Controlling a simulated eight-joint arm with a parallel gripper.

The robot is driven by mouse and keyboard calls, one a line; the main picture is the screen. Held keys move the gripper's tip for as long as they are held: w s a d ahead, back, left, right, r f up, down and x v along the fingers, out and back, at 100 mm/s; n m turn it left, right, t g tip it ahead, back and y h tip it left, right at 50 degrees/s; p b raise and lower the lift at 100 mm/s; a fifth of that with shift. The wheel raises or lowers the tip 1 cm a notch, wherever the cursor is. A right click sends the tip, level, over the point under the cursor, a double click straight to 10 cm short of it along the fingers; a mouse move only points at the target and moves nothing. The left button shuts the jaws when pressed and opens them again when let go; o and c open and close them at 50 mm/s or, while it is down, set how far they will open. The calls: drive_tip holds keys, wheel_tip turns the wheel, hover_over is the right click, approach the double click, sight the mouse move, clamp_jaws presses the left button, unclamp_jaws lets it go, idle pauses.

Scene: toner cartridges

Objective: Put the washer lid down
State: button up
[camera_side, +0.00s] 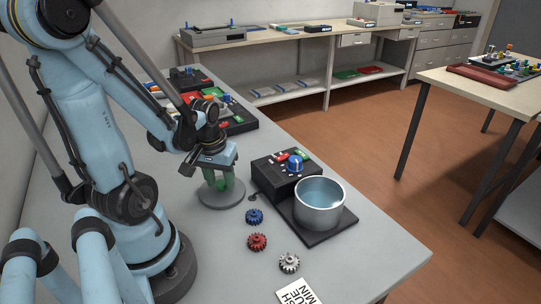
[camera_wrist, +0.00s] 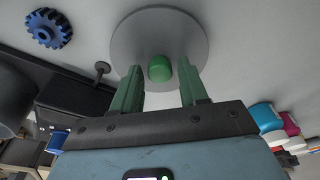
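The washer lid (camera_side: 222,198) is a flat grey disc with a green knob. It appears to lie flat on the grey table, left of the washer (camera_side: 320,210), a silver pot of liquid on a black base. The lid (camera_wrist: 190,30) also shows in the wrist view with its green knob (camera_wrist: 160,68). My gripper (camera_side: 222,181) is just above the lid, pointing down. In the wrist view my gripper (camera_wrist: 160,75) has its two green fingers apart, one on each side of the knob, with a visible gap on both sides.
A black control box (camera_side: 270,177) adjoins the washer's base. A white card (camera_side: 299,293) is at the front. Table left of the gears is clear.

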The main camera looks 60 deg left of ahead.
sight(219, 195)
drive_tip(key=shift+o, duration=0.7)
drive_tip(key=shift+r, duration=0.1)
drive_tip(key=shift+s+d+r, duration=0.6)
drive_tip(key=shift+r, duration=5.25)
drive_tip(key=w+d+m+t+h, duration=0.1)
drive_tip(key=w+d+m+t, duration=0.5)
drive_tip(key=w+d+m, duration=0.3)
drive_tip(key=w+d, duration=0.1)
drive_tip(key=d, duration=0.3)
drive_tip(key=shift+w+d, duration=0.2)
drive_tip(key=shift+d, duration=0.15)
